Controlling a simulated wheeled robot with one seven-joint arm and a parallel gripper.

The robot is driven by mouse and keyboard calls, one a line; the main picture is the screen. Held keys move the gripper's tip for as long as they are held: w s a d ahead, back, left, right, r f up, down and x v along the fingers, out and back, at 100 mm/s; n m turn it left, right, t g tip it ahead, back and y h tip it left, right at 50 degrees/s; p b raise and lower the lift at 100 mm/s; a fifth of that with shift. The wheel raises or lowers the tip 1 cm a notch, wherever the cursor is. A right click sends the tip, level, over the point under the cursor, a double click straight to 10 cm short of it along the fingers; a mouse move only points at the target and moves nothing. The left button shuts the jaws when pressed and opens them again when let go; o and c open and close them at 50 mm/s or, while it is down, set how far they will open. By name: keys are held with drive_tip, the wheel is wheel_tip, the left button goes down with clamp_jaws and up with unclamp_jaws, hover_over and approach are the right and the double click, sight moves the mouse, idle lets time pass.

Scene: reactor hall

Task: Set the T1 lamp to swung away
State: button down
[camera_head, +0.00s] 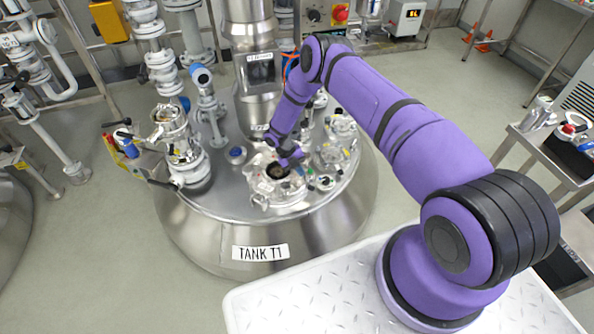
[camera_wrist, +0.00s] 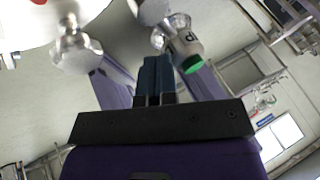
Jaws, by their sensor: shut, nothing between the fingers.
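Tank T1 (camera_head: 262,253) is a broad steel vessel with its name on the front and a crowded lid. I cannot tell for sure which fitting on the lid is the T1 lamp. A round fitting with a dark centre (camera_head: 277,171) sits close to my gripper (camera_head: 299,168), which is low over the lid's right half and partly hidden among small fittings. In the wrist view my gripper (camera_wrist: 155,68) shows its dark fingers together, with nothing between them. Beyond the fingertips is a labelled cylinder with a green end (camera_wrist: 190,52), and a shiny metal knob (camera_wrist: 75,50) is at upper left.
A blue-ended fitting on a post (camera_head: 201,76) and a valve stack (camera_head: 184,152) stand on the lid's left side. A tall steel column (camera_head: 251,65) rises at the back. A trolley (camera_head: 560,160) is at right. The floor at left is mostly clear.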

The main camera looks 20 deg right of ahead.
drive_tip(key=shift+s+d+n+t+h, duration=0.15)
drive_tip(key=shift+d+n+t+h, duration=0.25)
drive_tip(key=shift+d+n, duration=0.3)
drive_tip(key=shift+d, duration=0.3)
drive_tip(key=shift+a, duration=0.1)
drive_tip(key=w+a+r, duration=0.2)
drive_tip(key=a+r, duration=0.6)
drive_tip(key=r, duration=0.1)
drive_tip(key=shift+a, duration=0.4)
idle(0.4)
